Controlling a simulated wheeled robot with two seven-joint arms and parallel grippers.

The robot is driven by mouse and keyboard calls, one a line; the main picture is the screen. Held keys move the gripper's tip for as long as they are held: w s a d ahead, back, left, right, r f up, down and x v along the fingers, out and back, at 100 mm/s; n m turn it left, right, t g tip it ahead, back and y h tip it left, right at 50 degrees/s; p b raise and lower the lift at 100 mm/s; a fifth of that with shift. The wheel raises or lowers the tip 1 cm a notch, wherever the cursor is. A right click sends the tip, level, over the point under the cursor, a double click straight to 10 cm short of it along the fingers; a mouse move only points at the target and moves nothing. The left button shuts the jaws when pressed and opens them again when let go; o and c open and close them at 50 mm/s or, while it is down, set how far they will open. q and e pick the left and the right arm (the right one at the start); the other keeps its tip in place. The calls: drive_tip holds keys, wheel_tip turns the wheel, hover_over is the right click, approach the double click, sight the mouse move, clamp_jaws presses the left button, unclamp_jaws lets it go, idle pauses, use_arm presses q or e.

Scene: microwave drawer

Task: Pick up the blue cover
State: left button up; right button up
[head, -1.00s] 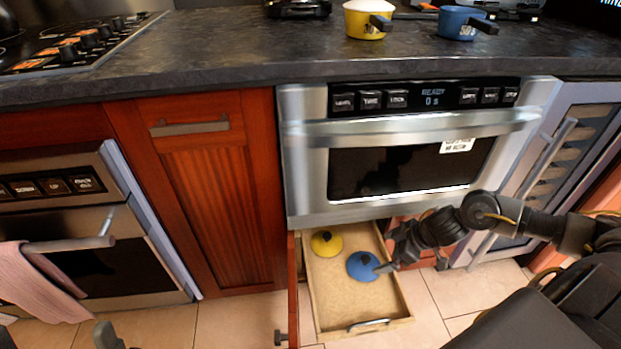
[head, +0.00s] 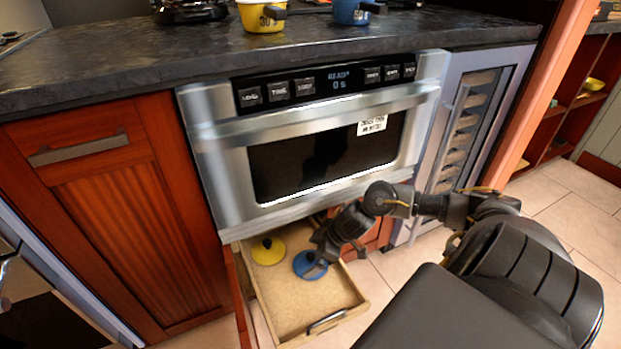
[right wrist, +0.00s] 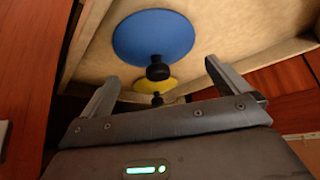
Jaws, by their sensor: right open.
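The blue cover (head: 309,265) lies in the open drawer (head: 290,320) under the microwave, beside the yellow cover (head: 268,251). It is a round lid with a black knob. My right gripper (head: 335,252) is over the drawer's right side, close to the blue cover. In the right wrist view the gripper (right wrist: 155,85) is open, with the blue cover (right wrist: 150,35) and its knob showing between and beyond the fingers. The yellow cover (right wrist: 165,85) shows past the knob. Nothing is between the fingers that I can see as held. My left gripper is not in view.
The microwave (head: 320,140) sits directly above the drawer. A yellow pot (head: 262,15) and a blue pot (head: 354,11) stand on the dark counter (head: 110,70). A wine cooler (head: 465,130) stands to the right. Floor tiles are clear in front.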

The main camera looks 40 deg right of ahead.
sight(311, 255)
drive_tip(key=b+x, duration=0.1)
drive_tip(key=x, duration=0.2)
drive_tip(key=shift+w+f, duration=0.15)
drive_tip(key=shift+f, duration=0.05)
drive_tip(key=c, duration=0.7)
drive_tip(key=shift+r, duration=0.1)
drive_tip(key=shift+c, duration=0.2)
